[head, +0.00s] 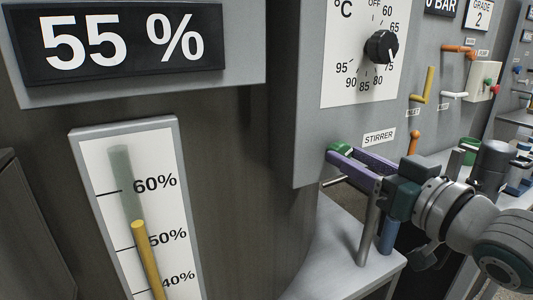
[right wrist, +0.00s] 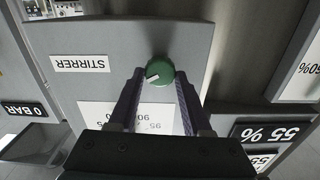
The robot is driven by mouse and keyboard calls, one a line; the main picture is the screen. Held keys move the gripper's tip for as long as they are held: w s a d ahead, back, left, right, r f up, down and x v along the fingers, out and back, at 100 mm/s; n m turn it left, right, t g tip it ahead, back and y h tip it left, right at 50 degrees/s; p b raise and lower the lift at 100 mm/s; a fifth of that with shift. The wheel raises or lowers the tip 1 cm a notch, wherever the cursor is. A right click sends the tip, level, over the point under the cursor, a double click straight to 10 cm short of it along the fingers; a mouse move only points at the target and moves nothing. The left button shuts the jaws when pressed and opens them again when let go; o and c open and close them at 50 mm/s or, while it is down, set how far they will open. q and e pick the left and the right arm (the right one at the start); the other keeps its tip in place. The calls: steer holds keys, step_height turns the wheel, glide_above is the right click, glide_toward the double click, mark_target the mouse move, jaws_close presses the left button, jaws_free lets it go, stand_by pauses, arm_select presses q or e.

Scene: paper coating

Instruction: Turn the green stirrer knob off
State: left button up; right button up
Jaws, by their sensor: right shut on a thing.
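The green stirrer knob (head: 343,148) sits low on the grey panel, left of the STIRRER label (head: 379,137). In the right wrist view the round knob (right wrist: 161,71) has a white pointer mark toward the lower left. My right gripper (head: 337,155) reaches in from the right with its purple fingers at the knob. In the right wrist view its fingertips (right wrist: 159,75) are on either side of the knob, shut on it. The fingers hide part of the knob in the head view. My left gripper is not in view.
A black temperature dial (head: 381,47) is above the knob on the same panel. A yellow lever (head: 428,85) and an orange lever (head: 459,49) are further right. A 55 % display (head: 120,40) and a level gauge (head: 107,190) are at left. A pale ledge (head: 345,255) lies below.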

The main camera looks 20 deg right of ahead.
jaws_close()
steer(key=shift+r+n+p, duration=0.1)
steer(key=shift+n+p, duration=0.3)
steer(key=shift+n, duration=0.6)
steer(key=n, duration=0.3)
steer(key=shift+n+p, duration=0.3)
steer(key=shift+p, duration=0.05)
steer(key=n, duration=0.4)
steer(key=shift+a, duration=0.1)
steer(key=shift+n, duration=1.1)
